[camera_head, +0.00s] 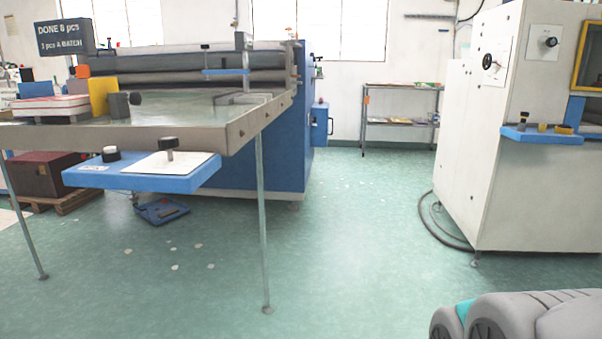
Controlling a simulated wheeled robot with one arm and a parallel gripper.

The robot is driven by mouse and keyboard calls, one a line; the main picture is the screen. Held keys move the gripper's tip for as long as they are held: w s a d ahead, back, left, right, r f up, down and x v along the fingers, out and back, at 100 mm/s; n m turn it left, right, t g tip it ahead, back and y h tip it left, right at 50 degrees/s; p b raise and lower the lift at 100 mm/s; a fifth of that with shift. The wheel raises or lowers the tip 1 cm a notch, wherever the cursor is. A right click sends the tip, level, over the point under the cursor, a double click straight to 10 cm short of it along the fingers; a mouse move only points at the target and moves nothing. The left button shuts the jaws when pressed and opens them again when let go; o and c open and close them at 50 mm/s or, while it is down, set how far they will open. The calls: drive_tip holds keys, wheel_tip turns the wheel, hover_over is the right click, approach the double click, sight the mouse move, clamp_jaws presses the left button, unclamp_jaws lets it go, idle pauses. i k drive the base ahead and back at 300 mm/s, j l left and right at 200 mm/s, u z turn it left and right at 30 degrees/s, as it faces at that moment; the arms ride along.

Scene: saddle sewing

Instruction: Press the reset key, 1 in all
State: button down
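No key with a readable "reset" label shows, so I cannot tell which control is the reset key. A blue panel (85,178) under the front of the steel table carries a black round knob (111,154) on a white base and another black knob (168,143) on a white plate. At the right, a blue shelf (545,137) on the white cabinet holds a dark knob (522,121), a small yellowish piece and a yellow ring (564,129). My gripper is not in view; a grey rounded part at the bottom right seems to be mine.
The steel table (200,128) stands on thin legs before a blue machine (285,155). A dark sign (66,37) reads "DONE" and "A BATCH". The white cabinet (478,150) has a dark cable (432,215) beside it. Green floor (350,250) between them is mostly clear.

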sight(112, 149)
drive_tip(key=u, duration=1.45)
